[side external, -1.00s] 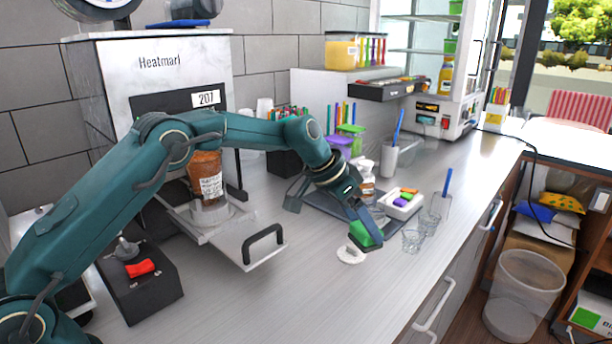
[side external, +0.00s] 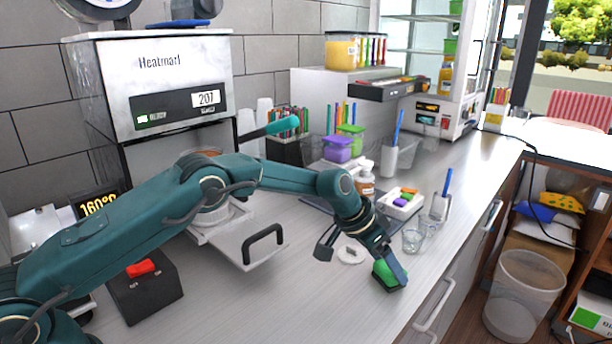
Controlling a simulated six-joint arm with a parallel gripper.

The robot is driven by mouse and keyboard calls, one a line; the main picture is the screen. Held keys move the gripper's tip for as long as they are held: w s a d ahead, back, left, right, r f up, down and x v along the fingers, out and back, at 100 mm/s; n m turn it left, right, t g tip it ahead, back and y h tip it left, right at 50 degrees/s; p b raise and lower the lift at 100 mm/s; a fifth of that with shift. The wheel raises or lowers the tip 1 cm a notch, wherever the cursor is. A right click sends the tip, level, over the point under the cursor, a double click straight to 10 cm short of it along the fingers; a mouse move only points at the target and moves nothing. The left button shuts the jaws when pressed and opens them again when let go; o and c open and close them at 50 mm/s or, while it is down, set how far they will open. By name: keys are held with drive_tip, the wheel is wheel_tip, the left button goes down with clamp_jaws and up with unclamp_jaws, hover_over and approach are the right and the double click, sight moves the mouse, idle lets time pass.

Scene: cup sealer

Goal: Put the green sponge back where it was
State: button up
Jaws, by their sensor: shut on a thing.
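The green sponge (side external: 382,272) is between the fingers of my gripper (side external: 376,268), low over the front part of the grey counter near its front edge. My gripper is shut on it. I cannot tell whether the sponge touches the counter. A white round pad (side external: 351,254) lies on the counter just left of and behind the sponge. A white tray with colored blocks (side external: 399,205) sits behind, on a dark mat.
Clear glasses (side external: 413,240) stand right of my gripper. The cup sealer (side external: 150,90) with its pulled-out tray handle (side external: 263,240) is at left. A black box with a red switch (side external: 141,268) stands at front left. The front counter is clear.

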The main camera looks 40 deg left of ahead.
drive_tip(key=o, duration=1.2)
drive_tip(key=shift+f, duration=0.1)
drive_tip(key=shift+o, duration=0.2)
drive_tip(key=shift+s+a+r, duration=0.15)
drive_tip(key=shift+a+r, duration=0.05)
drive_tip(key=shift+r, duration=0.45)
drive_tip(key=s+a+r+n+y, duration=0.1)
drive_tip(key=s+a+r, duration=0.2)
drive_tip(key=s+r, duration=0.55)
drive_tip(key=s+a+r+n, duration=0.1)
drive_tip(key=s+a+r, duration=0.3)
drive_tip(key=s+r, duration=0.5)
drive_tip(key=s+a+f+n+y, duration=0.1)
drive_tip(key=s+f, duration=0.1)
drive_tip(key=s, duration=0.6)
drive_tip(key=s+a+f+n+y, duration=0.1)
drive_tip(key=s+a+f, duration=0.1)
drive_tip(key=s, duration=0.5)
drive_tip(key=shift+s+a+f, duration=0.3)
drive_tip(key=shift+s+f, duration=0.05)
drive_tip(key=shift+f, duration=0.1)
